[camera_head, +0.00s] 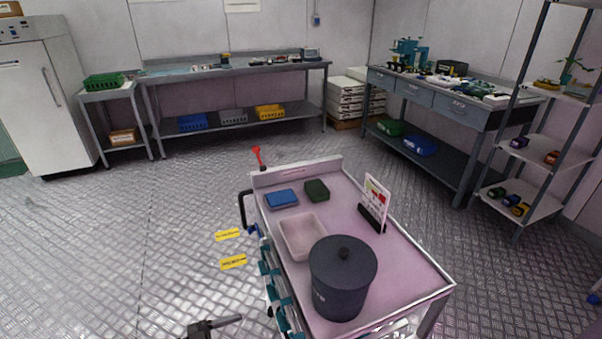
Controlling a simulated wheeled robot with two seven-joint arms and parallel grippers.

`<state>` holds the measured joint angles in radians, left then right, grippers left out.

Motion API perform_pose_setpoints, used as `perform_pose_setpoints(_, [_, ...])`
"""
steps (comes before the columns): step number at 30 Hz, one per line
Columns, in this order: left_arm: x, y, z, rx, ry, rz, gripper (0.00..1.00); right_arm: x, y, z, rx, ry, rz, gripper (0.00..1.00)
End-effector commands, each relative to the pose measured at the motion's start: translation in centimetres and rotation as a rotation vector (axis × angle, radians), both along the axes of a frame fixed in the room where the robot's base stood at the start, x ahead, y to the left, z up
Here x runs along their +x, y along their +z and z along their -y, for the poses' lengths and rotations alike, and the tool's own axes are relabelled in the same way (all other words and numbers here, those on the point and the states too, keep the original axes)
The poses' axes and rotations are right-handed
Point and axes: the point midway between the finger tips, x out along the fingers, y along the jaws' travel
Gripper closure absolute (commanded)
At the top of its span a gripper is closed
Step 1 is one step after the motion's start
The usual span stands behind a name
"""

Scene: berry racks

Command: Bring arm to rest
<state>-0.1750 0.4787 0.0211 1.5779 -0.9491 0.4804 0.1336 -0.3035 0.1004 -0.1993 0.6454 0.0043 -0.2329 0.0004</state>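A dark gripper part (213,326), which looks like my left gripper, shows at the bottom edge, left of the cart. Only its tip is in the picture, and I cannot tell whether it is open or shut. It is apart from the cart, and I see nothing held in it. My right gripper is not in view. The cart (405,262) has a pale pink top. On it stand a dark lidded pot (341,285), a pale empty tray (302,236), a blue block (281,199), a dark green block (316,190) and an upright sign (376,198).
A black handle (242,208) and a rack with teal parts (272,285) stick out on the cart's left side. The metal floor (130,250) left of the cart is clear apart from two yellow labels (231,248). Workbenches (240,70) and a shelf unit (518,185) stand farther off.

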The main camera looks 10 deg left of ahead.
Motion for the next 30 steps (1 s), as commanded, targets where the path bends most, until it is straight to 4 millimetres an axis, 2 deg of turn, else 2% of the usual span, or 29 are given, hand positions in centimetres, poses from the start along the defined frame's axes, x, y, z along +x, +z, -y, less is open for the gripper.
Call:
perform_pose_setpoints(2, [0.6, -0.9, -0.5, 0.046, 0.031, -0.005, 0.28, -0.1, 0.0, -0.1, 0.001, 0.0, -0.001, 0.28])
perform_pose_setpoints(5, [2.1, -4.2, -2.8, 0.138, 0.134, -0.056, 0.28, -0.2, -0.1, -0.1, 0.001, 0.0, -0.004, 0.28])
perform_pose_setpoints(8, [2.8, -10.5, -5.7, 0.252, 0.285, -0.172, 0.28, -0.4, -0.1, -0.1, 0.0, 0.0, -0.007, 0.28])
perform_pose_setpoints(9, [2.4, -13.5, -6.9, 0.301, 0.348, -0.238, 0.28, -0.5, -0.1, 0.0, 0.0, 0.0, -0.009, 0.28])
perform_pose_setpoints(11, [1.1, -18.1, -8.6, 0.374, 0.434, -0.34, 0.28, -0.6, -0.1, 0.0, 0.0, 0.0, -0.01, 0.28])
perform_pose_setpoints(12, [-0.3, -21.0, -9.5, 0.421, 0.482, -0.408, 0.28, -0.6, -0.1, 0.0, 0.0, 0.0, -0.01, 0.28])
perform_pose_setpoints(14, [-2.8, -25.1, -10.6, 0.49, 0.546, -0.513, 0.28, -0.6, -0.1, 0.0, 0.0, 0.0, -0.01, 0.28])
perform_pose_setpoints(15, [-4.8, -27.6, -11.1, 0.536, 0.582, -0.583, 0.28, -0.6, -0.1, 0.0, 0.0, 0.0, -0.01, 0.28])
perform_pose_setpoints(17, [-8.2, -31.1, -11.7, 0.604, 0.627, -0.688, 0.28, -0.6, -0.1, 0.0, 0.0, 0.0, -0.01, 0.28])
perform_pose_setpoints(18, [-10.8, -33.2, -11.9, 0.648, 0.652, -0.757, 0.28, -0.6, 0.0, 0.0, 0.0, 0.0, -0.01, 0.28])
perform_pose_setpoints(20, [-14.8, -35.9, -12.0, 0.714, 0.682, -0.858, 0.28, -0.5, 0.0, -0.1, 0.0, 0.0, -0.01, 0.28])
perform_pose_setpoints(21, [-17.5, -37.4, -12.0, 0.754, 0.697, -0.92, 0.28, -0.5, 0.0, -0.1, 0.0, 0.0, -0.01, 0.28])
perform_pose_setpoints(24, [-23.9, -40.1, -11.0, 0.841, 0.714, -1.054, 0.28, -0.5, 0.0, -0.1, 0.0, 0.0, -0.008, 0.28])
perform_pose_setpoints(27, [-29.0, -41.6, -9.5, 0.895, 0.712, -1.148, 0.28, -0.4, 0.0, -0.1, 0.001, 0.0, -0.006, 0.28])
perform_pose_setpoints(30, [-32.0, -42.2, -7.5, 0.906, 0.692, -1.197, 0.28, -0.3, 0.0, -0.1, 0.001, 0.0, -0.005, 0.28])
